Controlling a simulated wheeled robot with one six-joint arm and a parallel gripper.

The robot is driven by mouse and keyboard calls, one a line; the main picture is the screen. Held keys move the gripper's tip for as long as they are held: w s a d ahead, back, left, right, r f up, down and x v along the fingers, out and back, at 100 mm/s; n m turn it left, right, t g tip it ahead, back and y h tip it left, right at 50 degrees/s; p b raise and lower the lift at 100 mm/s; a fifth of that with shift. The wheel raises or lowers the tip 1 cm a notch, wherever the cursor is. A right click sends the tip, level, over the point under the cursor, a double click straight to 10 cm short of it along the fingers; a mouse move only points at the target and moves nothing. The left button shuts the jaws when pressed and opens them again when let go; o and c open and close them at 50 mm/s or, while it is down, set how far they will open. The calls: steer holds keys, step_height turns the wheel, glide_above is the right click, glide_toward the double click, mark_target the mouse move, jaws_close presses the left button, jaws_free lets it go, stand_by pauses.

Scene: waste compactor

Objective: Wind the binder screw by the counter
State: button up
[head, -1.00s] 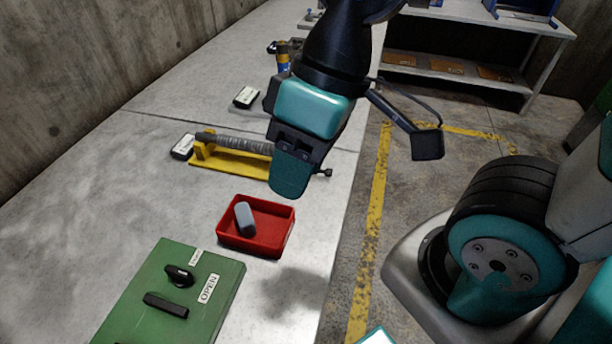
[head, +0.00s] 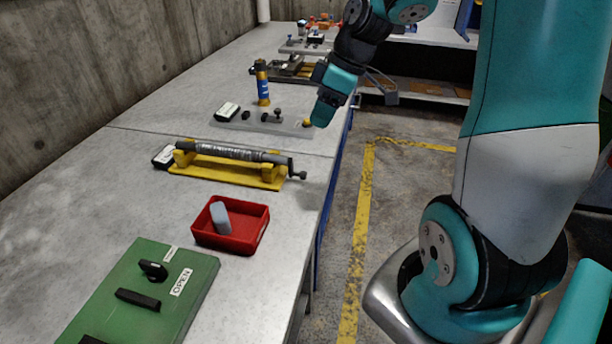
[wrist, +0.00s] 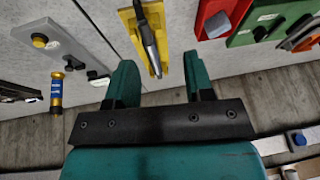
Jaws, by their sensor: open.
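A dark grey threaded screw (head: 232,152) lies in a yellow cradle (head: 217,175) on the bench, with a small dark crank and knob (head: 300,175) at its right end. A small white-and-black box (head: 163,157), its face too small to read, sits at the cradle's left end. The screw (wrist: 148,45) and cradle (wrist: 157,67) also show in the wrist view, beyond the fingers. My gripper (head: 322,113) is open and empty, farther back than the crank near the bench's right edge. Its two fingers (wrist: 160,82) stand apart in the wrist view, touching nothing.
A red tray (head: 240,244) holding a grey block and a green panel (head: 142,300) marked OPEN are nearer. A grey plate (head: 285,127) with knobs, a blue-yellow cylinder (head: 262,85) and another white box (head: 228,112) stand farther back. The concrete wall is left.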

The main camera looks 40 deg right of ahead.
steer(key=d+f, duration=0.2)
steer(key=d, duration=0.2)
glide_toward(305, 174)
steer(key=x, duration=0.9)
steer(key=shift+w+d+f, duration=0.15)
steer(key=shift+w, duration=0.05)
steer(key=shift+c, duration=0.5)
jaws_close()
steer(key=shift+s+g+y+p, duration=0.1)
steer(key=shift+g+y+p, duration=0.3)
steer(key=shift+y+p, duration=0.2)
steer(key=shift+o, duration=0.5)
jaws_free()
